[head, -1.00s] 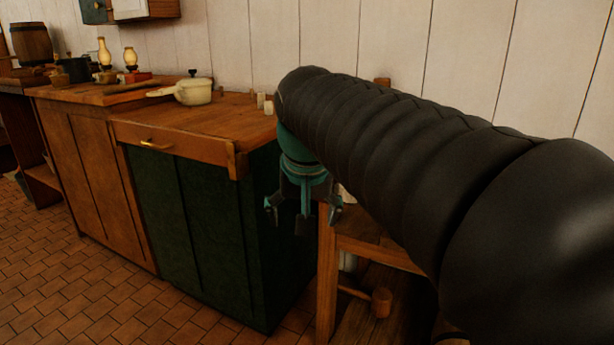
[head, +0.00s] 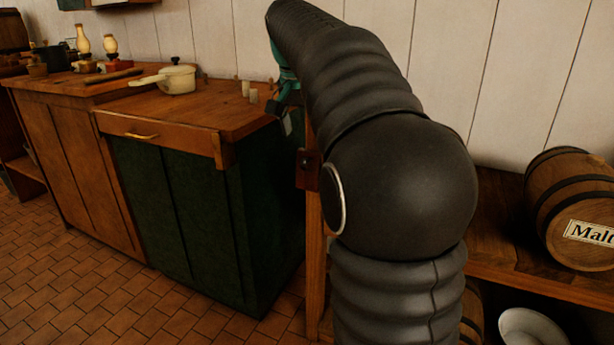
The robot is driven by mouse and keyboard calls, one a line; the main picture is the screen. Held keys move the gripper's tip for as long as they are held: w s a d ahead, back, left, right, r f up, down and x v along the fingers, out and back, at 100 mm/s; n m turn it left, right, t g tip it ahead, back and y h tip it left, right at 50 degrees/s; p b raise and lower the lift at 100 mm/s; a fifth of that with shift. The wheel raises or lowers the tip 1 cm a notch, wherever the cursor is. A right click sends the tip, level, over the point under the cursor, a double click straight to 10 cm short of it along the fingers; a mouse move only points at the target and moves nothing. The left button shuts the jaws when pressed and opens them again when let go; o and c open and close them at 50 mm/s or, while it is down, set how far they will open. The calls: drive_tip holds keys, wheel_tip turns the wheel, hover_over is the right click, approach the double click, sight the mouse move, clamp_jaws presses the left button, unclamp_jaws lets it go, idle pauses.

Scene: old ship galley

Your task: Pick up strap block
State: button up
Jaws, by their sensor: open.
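My gripper (head: 282,115) shows only in part beside the right edge of the counter, with my black arm covering most of it. Its visible fingers are open, and I see nothing held between them. A dark reddish-brown piece with a round metal spot (head: 308,170) shows below the gripper, at the left edge of my arm. It may be the strap block, but my arm hides part of it and I cannot tell.
The wooden counter (head: 200,112) holds a cream saucepan (head: 178,79), two small pale cups (head: 249,92) and lit lamps (head: 83,42). A green cabinet (head: 190,215) stands below. At right, a Malt barrel (head: 560,190) rests on a wooden shelf (head: 500,240). The tiled floor at left is clear.

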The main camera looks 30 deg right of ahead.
drive_tip(key=shift+a+b+x, duration=0.15)
drive_tip(key=shift+b+x, duration=0.35)
drive_tip(key=shift+x, duration=1.65)
drive_tip(key=shift+a+b+x, duration=0.1)
drive_tip(key=shift+b+x, duration=0.35)
drive_tip(key=shift+x, duration=1.7)
drive_tip(key=shift+w, duration=0.15)
drive_tip(key=c, duration=1.2)
